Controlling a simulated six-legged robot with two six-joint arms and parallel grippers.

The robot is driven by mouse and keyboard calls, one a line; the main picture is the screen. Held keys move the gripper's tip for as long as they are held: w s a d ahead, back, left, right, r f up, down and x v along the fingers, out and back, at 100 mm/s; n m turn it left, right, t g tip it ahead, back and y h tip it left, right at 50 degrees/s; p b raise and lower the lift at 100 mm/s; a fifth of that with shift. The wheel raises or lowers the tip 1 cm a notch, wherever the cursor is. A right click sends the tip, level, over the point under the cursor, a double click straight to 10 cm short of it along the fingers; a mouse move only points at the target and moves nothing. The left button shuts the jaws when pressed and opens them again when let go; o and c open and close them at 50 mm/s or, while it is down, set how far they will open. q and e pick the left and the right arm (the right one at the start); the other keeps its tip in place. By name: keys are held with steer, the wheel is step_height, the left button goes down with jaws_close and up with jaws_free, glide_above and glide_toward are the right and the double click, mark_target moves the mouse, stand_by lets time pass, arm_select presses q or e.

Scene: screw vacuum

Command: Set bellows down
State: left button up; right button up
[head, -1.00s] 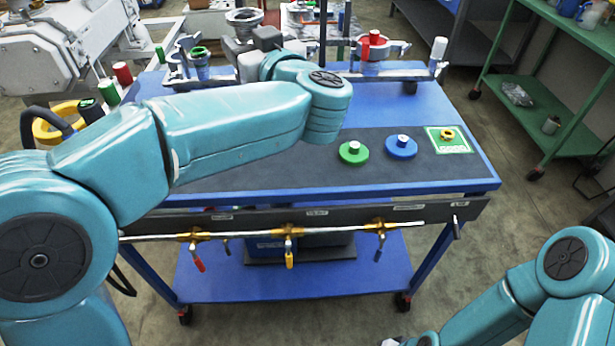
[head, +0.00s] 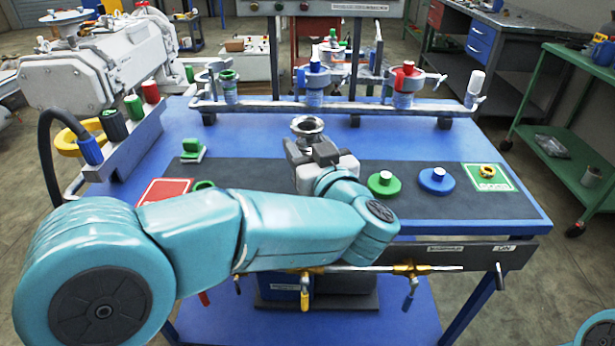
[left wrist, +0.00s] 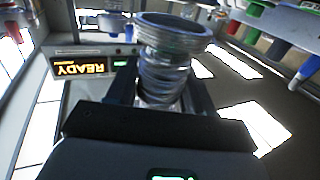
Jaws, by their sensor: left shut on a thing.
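The bellows (head: 307,127) is a silvery metal piece with a round open flange on top. My left gripper (head: 308,151) is shut on it over the dark mat (head: 240,173), left of the green and blue discs. In the left wrist view the bellows (left wrist: 165,75) shows ribbed sides between the fingers (left wrist: 163,92), with its wide flange up. It looks roughly upright. Its lower end is hidden by my gripper, so I cannot tell whether it touches the mat. My right gripper is out of view.
A green disc (head: 384,184), a blue disc (head: 437,181) and a green-bordered card (head: 487,177) with a yellow ring lie to the right. The rail (head: 335,107) with coloured fittings runs behind.

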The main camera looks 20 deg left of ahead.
arm_select(q)
steer(key=shift+f+b, duration=0.85)
steer(key=shift+f, duration=1.9)
steer(key=o, duration=1.2)
steer(key=shift+o, duration=0.2)
steer(key=shift+s+d+r, duration=0.15)
steer(key=shift+r, duration=0.05)
steer(key=p+v, duration=0.1)
steer(key=v, duration=1)
steer(key=shift+s+p, duration=0.35)
steer(key=shift+d, duration=0.15)
